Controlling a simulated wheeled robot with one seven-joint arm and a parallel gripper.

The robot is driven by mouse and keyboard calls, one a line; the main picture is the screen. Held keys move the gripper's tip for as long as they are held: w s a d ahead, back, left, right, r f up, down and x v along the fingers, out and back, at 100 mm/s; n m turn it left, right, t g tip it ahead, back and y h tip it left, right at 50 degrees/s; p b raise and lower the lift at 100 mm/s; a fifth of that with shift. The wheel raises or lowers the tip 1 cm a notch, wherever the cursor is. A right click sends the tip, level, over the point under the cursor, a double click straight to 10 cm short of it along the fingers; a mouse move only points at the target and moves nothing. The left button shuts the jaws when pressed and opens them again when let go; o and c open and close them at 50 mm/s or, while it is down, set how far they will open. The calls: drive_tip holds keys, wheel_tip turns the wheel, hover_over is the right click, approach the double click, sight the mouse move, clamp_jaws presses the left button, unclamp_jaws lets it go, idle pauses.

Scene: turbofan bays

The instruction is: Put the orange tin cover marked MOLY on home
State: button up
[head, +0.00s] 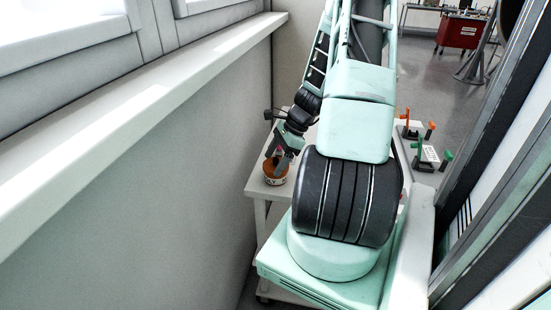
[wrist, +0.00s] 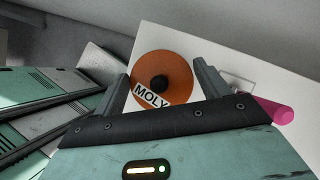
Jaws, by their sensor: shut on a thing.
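The orange cover (wrist: 175,66) is a round disc with a black knob in its middle and a white MOLY label on its near edge. My gripper (wrist: 160,72) has one finger on each side of it and is shut on it. In the head view, my gripper (head: 284,160) reaches down to a small orange round thing (head: 275,178) with a white label, at the left part of a white cart top. I cannot tell whether the cover rests on a tin there, as the tin's rim is hidden beneath it.
The white cart top (head: 258,188) stands near the grey wall on the left. A pink cylinder (wrist: 274,112) lies right of my gripper in the wrist view. Orange and green clamp-like items (head: 426,155) stand beyond my arm. A red cart (head: 459,32) is far back.

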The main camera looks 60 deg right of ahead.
drive_tip(key=shift+f+b, duration=0.4)
drive_tip(key=shift+f, duration=0.25)
drive_tip(key=o, duration=1.1)
drive_tip(key=shift+c, duration=0.2)
drive_tip(key=shift+r, duration=0.1)
drive_tip(key=shift+r+p, duration=3.2)
drive_tip(key=shift+r, duration=0.3)
drive_tip(key=shift+s, duration=0.1)
